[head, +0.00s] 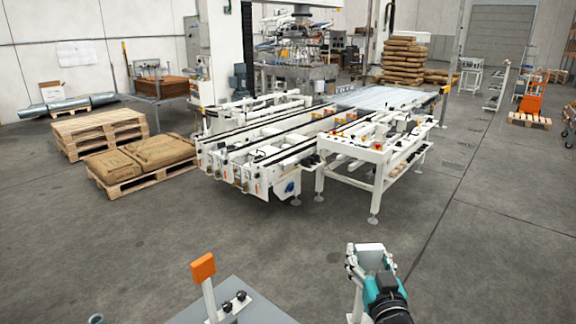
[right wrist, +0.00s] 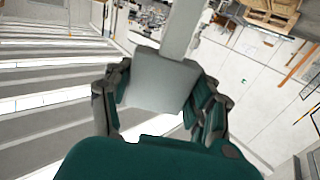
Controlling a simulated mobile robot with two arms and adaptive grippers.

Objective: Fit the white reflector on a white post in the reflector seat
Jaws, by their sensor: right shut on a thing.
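My right gripper (head: 368,254) is low in the head view, right of centre, over the floor. It is shut on the white reflector (right wrist: 160,85), a pale block that sits between the fingers in the right wrist view. Its white post runs up and out of the top of that view (right wrist: 182,28). In the head view the post (head: 356,303) hangs below the fingers. I cannot make out the reflector seat for certain.
A grey bench top (head: 262,312) at the bottom carries an orange block on a white post (head: 203,268) and black knobs (head: 240,296). A white conveyor (head: 262,150) and a white-framed table (head: 372,160) stand ahead. Sacks on a pallet (head: 142,160) lie left. Floor between is clear.

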